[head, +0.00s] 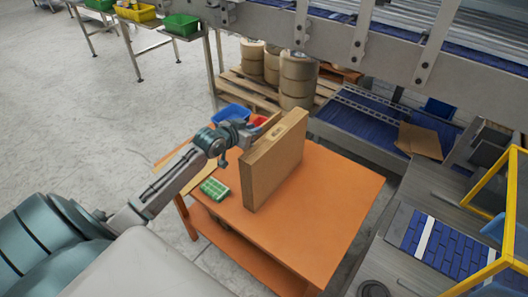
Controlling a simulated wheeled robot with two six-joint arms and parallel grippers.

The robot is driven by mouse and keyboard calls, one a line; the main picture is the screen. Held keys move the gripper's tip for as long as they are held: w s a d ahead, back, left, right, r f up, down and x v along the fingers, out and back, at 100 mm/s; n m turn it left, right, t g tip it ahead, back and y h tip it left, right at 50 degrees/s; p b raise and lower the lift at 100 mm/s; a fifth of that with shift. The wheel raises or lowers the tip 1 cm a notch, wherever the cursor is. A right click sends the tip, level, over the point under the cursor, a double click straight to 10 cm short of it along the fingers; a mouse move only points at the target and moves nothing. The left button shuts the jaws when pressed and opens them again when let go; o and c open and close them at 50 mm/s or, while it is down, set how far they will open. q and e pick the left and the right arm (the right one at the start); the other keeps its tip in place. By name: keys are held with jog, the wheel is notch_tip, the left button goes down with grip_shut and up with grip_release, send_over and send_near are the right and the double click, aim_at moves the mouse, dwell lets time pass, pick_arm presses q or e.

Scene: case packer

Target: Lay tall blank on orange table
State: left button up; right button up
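The tall blank (272,168) is a flat brown cardboard piece with a slot near its top edge. It stands upright, on edge, over the orange table (335,205). Its lower edge appears at the tabletop, but I cannot tell whether it bears on it. My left gripper (247,134) is at the blank's upper left edge, partly hidden by it. Its fingertips do not show clearly, so I cannot tell whether they are shut on the blank. My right gripper is not in view.
A green gridded item (214,189) lies left of the blank. Blue (233,113) and red (258,121) bins are behind it. The tabletop to the right is clear. A blue conveyor (370,128) runs behind, and a yellow-framed machine (500,185) stands at right.

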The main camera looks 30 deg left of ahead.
pick_arm(q)
jog(key=x, duration=0.1)
jog(key=p+x, duration=0.1)
jog(key=x, duration=0.1)
jog(key=p+x, duration=0.1)
jog(key=shift+w+a+f, duration=0.2)
jog(key=shift+a+f, duration=0.05)
jog(key=shift+w+f, duration=0.2)
jog(key=shift+c, duration=0.2)
jog(key=c, duration=0.3)
grip_shut()
